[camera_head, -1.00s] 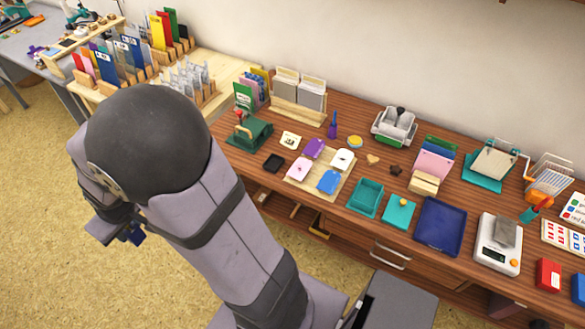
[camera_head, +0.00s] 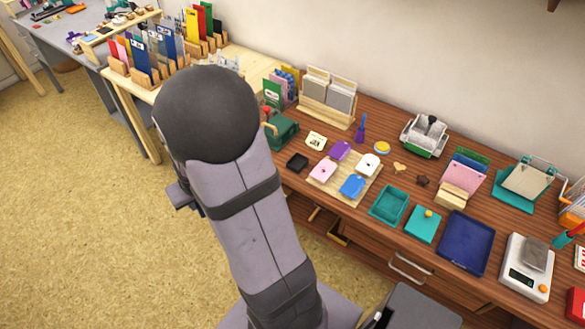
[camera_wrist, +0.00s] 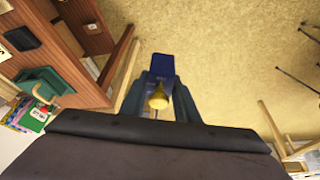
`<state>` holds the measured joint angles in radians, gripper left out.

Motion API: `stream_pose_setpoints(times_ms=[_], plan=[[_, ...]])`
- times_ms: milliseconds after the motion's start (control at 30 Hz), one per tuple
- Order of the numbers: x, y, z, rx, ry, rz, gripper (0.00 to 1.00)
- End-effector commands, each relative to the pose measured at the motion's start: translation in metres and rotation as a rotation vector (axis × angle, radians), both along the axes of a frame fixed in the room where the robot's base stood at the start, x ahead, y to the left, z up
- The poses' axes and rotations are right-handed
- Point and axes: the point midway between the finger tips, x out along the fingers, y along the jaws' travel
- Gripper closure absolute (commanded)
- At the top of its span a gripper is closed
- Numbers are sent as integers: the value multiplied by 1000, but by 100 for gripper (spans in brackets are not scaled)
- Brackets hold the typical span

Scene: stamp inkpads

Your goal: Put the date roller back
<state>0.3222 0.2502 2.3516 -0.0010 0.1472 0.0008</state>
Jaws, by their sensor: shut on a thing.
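My gripper (camera_wrist: 160,88) is shut on a dark blue thing with a brass-coloured knob, which I take to be the date roller (camera_wrist: 161,66). In the wrist view it sits between the two fingers, with open floor beyond it. In the head view my gripper (camera_head: 182,194) hangs over the floor left of the wooden bench (camera_head: 375,215), mostly hidden by my arm. The held thing cannot be made out there.
On the bench are a green stamping device (camera_head: 282,131), several coloured inkpads on a board, a black pad (camera_head: 297,162), a teal tray (camera_head: 389,206) and a blue tray (camera_head: 466,243). A light wooden table (camera_head: 140,92) with card racks stands behind my arm.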

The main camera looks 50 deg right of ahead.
Motion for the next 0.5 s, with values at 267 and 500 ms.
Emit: stream_pose_setpoints(times_ms=[267, 500], plan=[[-20, -134, -51, -2, -5, -290, 94], [-43, -248, -64, -4, -6, -463, 94]])
